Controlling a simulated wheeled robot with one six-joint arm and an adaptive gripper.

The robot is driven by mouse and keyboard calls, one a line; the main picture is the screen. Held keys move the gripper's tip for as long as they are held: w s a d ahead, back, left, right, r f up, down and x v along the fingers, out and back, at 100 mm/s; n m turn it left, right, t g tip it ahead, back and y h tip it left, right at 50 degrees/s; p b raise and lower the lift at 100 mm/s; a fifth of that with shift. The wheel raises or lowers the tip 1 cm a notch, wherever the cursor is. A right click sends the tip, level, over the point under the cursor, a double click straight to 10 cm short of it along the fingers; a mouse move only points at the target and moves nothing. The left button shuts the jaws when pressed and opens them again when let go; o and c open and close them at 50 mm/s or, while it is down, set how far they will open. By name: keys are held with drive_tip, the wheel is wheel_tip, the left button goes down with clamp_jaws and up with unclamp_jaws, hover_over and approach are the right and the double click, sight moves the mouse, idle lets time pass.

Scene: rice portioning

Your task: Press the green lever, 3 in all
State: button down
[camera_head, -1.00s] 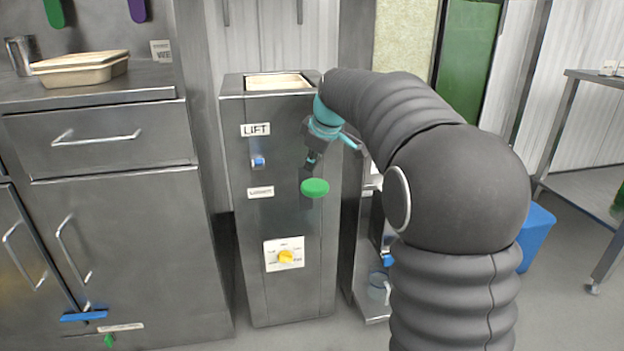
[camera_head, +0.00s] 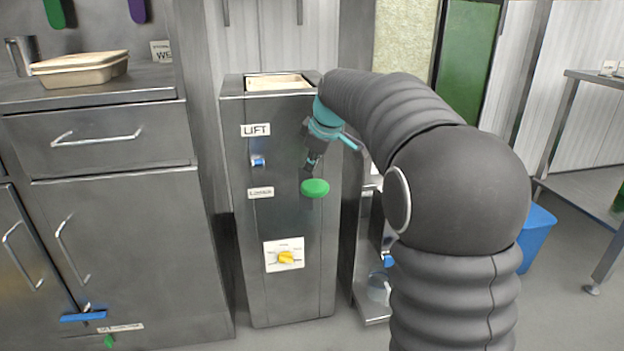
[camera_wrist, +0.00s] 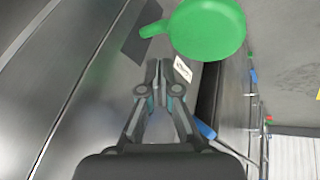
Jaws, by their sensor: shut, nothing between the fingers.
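The green lever (camera_head: 315,188) sticks out from the front of the steel lift cabinet (camera_head: 290,225), with a round flat knob at its end. In the wrist view the green lever (camera_wrist: 205,28) shows as a disc with a short stem, beyond the fingertips and up to the right. My gripper (camera_head: 308,176) is shut and empty, pointing down just above and to the left of the knob in the head view. In the wrist view my gripper (camera_wrist: 158,66) has its fingertips together. Whether the tips touch the lever I cannot tell.
A steel counter (camera_head: 95,90) with a closed food box (camera_head: 80,70) stands left. Another dispenser stands close right, partly behind my arm. A blue bin (camera_head: 537,235) is farther right.

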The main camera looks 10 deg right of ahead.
sight(315, 182)
drive_tip(key=shift+s+f, duration=0.15)
drive_tip(key=shift+f, duration=0.2)
drive_tip(key=shift+s+f+b, duration=0.25)
drive_tip(key=shift+f+b, duration=0.55)
drive_tip(key=shift+s+f+b, duration=0.3)
drive_tip(key=shift+f+b, duration=0.5)
drive_tip(key=shift+f, duration=0.05)
drive_tip(key=shift+s+f+b, duration=0.25)
drive_tip(key=shift+f+b, duration=0.55)
idle(2.8)
drive_tip(key=shift+r, duration=0.1)
idle(0.5)
drive_tip(key=shift+w+r+p, duration=0.3)
drive_tip(key=shift+r+p, duration=0.65)
drive_tip(key=shift+w+r+p, duration=0.35)
drive_tip(key=shift+r+p, duration=0.55)
drive_tip(key=shift+p, duration=0.05)
drive_tip(key=shift+w+r+p, duration=0.3)
drive_tip(key=shift+r+p, duration=0.65)
